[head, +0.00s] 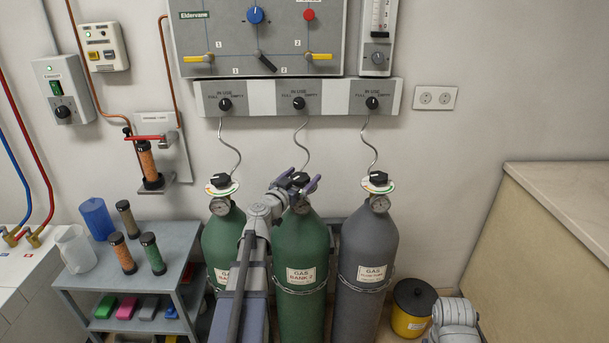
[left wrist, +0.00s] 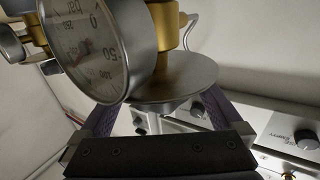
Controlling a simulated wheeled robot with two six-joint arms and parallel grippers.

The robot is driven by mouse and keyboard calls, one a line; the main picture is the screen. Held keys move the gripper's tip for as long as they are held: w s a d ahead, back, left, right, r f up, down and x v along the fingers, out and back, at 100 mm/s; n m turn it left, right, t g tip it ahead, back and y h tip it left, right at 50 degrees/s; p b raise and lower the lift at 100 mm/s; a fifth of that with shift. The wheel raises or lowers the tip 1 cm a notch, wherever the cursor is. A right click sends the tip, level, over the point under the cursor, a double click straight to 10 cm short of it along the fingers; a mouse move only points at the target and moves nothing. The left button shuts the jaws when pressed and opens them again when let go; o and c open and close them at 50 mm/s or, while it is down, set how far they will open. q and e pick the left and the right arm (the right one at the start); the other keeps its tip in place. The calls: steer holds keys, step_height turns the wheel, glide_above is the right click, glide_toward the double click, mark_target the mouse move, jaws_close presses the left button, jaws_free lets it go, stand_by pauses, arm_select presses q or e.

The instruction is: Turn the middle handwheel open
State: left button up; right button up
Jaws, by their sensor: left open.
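The middle handwheel (head: 300,178) is a black knob on top of the middle green cylinder (head: 301,245). My left gripper (head: 297,184) is open at this knob, with one finger on each side of it in the head view. Whether the fingers touch it I cannot tell. The left wrist view shows the pressure gauge (left wrist: 88,50), the brass valve body (left wrist: 166,25) and a round grey plate (left wrist: 175,85) close to the gripper. The handwheel is not clearly visible there. My right gripper is not in view.
A wall panel with several knobs (head: 330,97) hangs above, joined by thin curled tubes. A shelf (head: 150,262) stands left, a yellow bucket (head: 411,310) right.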

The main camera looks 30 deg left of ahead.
arm_select(q)
steer(key=shift+w, duration=0.9)
steer(key=shift+c, duration=0.2)
steer(key=c, duration=1.3)
